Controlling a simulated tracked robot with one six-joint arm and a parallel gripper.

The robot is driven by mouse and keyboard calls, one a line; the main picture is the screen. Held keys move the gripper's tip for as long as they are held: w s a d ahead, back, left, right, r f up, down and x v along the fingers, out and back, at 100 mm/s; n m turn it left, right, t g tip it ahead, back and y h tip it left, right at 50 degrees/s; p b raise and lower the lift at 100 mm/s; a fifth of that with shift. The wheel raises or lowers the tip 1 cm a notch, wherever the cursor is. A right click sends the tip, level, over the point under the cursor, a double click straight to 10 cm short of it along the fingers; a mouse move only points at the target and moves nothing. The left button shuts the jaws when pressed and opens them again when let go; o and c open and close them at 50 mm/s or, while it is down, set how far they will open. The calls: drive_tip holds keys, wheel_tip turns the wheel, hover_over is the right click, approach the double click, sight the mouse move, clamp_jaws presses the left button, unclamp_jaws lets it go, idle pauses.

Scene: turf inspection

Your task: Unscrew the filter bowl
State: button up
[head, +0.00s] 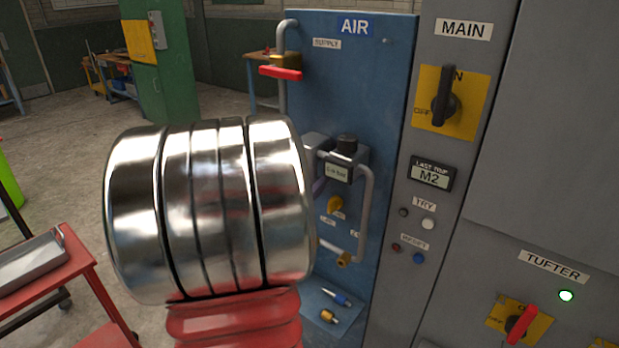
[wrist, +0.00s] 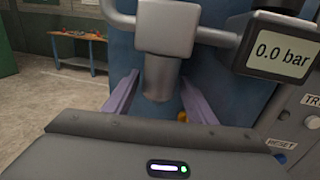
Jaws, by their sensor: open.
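In the wrist view the filter's grey head (wrist: 167,28) hangs on a pipe, with the grey filter bowl (wrist: 158,84) below it. My gripper (wrist: 159,92) is open, with one purple finger on each side of the bowl. I see gaps beside the bowl; I cannot tell if either finger touches it. The bowl's lower end is close above my gripper's body. In the head view my arm hides the bowl, and only a bit of my purple gripper (head: 319,187) shows. The display (wrist: 278,49) beside the filter reads 0.0 bar.
The blue AIR panel (head: 390,75) carries a pipe loop (head: 368,215) right of the filter and a red-handled supply valve (head: 281,72) above. Small fittings (head: 329,315) lie on its lower shelf. A grey switch cabinet (head: 455,190) stands at right, a red cart (head: 70,262) at left.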

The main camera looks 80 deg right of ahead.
drive_tip(key=shift+n+t+h, duration=0.3)
drive_tip(key=shift+n+t, duration=0.6)
drive_tip(key=shift+t, duration=0.6)
drive_tip(key=shift+n+t, duration=0.9)
drive_tip(key=shift+t, duration=0.4)
drive_tip(key=shift+w+r, duration=0.1)
drive_tip(key=shift+r, duration=1.65)
drive_tip(key=shift+c, duration=0.4)
